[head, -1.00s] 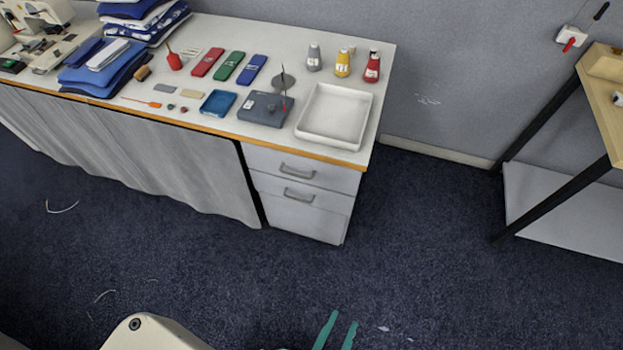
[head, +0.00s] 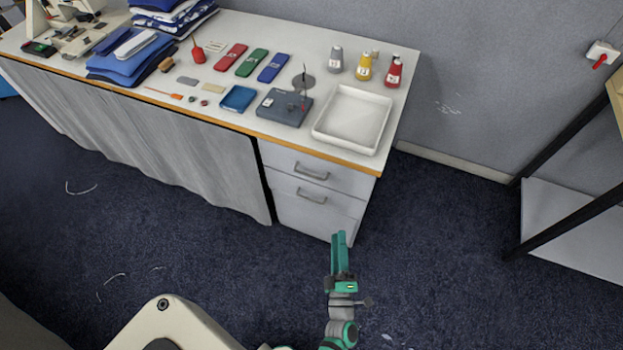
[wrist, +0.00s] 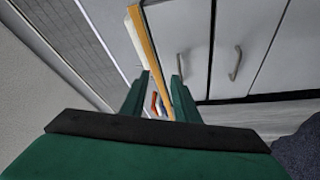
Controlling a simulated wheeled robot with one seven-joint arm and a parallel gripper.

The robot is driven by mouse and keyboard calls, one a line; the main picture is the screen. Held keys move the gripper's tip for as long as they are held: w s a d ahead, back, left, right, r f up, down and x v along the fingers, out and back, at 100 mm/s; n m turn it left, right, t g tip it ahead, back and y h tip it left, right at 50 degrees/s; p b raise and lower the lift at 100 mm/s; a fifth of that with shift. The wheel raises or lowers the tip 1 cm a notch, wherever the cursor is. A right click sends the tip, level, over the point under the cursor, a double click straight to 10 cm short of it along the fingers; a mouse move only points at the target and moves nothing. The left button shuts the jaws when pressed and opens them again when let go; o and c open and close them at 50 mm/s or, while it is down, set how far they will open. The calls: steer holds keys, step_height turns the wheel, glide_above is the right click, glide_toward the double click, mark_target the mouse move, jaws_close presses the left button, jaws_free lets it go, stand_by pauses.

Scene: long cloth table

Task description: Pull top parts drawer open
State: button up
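The top parts drawer (head: 347,181) is a pale grey front under the table's right end. It looks closed, flush with the drawer below (head: 342,212). Its curved grey handle (head: 311,171) faces me. In the wrist view the picture is turned sideways; the top drawer handle (wrist: 181,66) shows just beyond the right fingertip, and the lower handle (wrist: 236,63) is further right. My green gripper (head: 339,236) is in front of the drawer unit, below and right of the handles in the head view. In the wrist view its fingers (wrist: 160,80) are apart, with nothing held between them.
The table (head: 405,75) has a wooden front edge; a white tray (head: 331,144) sits above the drawers. A grey curtain (head: 180,150) hangs left of them. A black-legged stand (head: 565,137) is at the right. The dark carpet before the drawers is clear.

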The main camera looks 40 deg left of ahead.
steer(key=w+a+f+n+g+y, duration=0.1)
steer(key=w+a+n, duration=0.4)
steer(key=a, duration=0.5)
steer(key=w+a+f+n+g+y, duration=0.1)
steer(key=w+a+n+g+y, duration=0.3)
steer(key=w+a, duration=0.5)
steer(key=shift+w+a+n+g, duration=0.25)
steer(key=shift+a+n+g, duration=0.25)
steer(key=shift+a, duration=0.6)
steer(key=shift+c, duration=0.3)
jaws_close()
